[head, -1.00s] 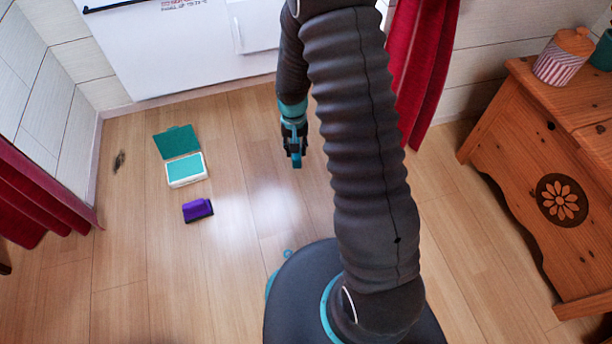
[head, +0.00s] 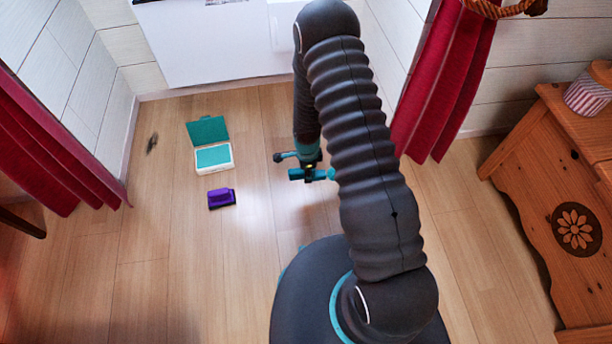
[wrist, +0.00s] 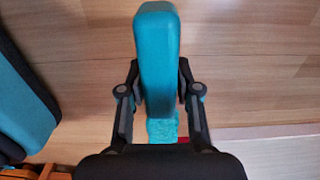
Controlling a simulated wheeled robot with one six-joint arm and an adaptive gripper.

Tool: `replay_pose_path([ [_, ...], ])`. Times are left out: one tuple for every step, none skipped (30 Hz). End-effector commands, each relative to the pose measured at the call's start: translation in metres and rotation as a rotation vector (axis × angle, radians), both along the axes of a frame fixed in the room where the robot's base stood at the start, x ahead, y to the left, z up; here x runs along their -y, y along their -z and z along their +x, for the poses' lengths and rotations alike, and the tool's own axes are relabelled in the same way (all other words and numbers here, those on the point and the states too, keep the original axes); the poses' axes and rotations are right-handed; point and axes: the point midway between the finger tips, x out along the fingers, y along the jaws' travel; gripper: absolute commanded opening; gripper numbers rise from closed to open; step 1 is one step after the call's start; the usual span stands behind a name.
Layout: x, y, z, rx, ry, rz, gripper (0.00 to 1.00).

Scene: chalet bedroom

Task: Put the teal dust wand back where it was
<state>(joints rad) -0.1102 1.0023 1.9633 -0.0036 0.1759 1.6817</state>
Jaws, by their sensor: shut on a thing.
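My gripper (head: 308,168) hangs from the arm above the wooden floor, left of the arm's ribbed section in the head view. It is shut on the teal dust wand (wrist: 157,50). In the wrist view the wand's smooth, blocky teal part stands up between the two dark fingers. A fuzzy teal piece (wrist: 162,129) shows below it, close to the palm. In the head view the wand is small and partly hidden by the gripper and arm. The frames do not single out where the wand was before.
An open white case (head: 229,170) with a teal lid lies on the floor at left, with a purple block-like tool (head: 222,197) in front of it. A white board (head: 215,50) stands behind. A wooden chest (head: 545,165) is at right, and red curtains hang both sides. Floor between is clear.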

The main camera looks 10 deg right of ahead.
Motion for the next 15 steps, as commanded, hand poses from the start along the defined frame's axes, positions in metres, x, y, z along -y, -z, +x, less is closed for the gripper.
replay_pose_path([
  [-0.006, 0.005, 0.004, 0.001, -0.001, 0.000, 0.00],
  [-0.010, 0.008, 0.007, 0.001, -0.001, 0.000, 0.00],
  [-0.016, 0.013, 0.011, 0.001, -0.002, 0.000, 0.00],
  [-0.021, 0.017, 0.014, 0.000, -0.003, 0.000, 0.00],
  [-0.026, 0.020, 0.018, 0.001, -0.003, 0.000, 0.00],
  [-0.033, 0.025, 0.022, 0.000, -0.003, 0.000, 0.00],
  [-0.038, 0.029, 0.026, 0.001, -0.004, 0.000, 0.00],
  [-0.042, 0.032, 0.029, 0.001, -0.004, 0.000, 0.00],
  [-0.048, 0.037, 0.033, 0.000, -0.003, 0.000, 0.00],
  [-0.054, 0.040, 0.037, 0.001, -0.003, 0.000, 0.00],
  [-0.058, 0.044, 0.041, 0.001, -0.004, 0.000, 0.00],
  [-0.064, 0.049, 0.045, 0.000, -0.003, 0.000, 0.00],
  [-0.069, 0.051, 0.048, 0.001, -0.003, 0.000, 0.00],
  [-0.073, 0.054, 0.051, 0.000, -0.003, 0.000, 0.00],
  [-0.077, 0.058, 0.054, 0.001, -0.003, 0.000, 0.00],
])
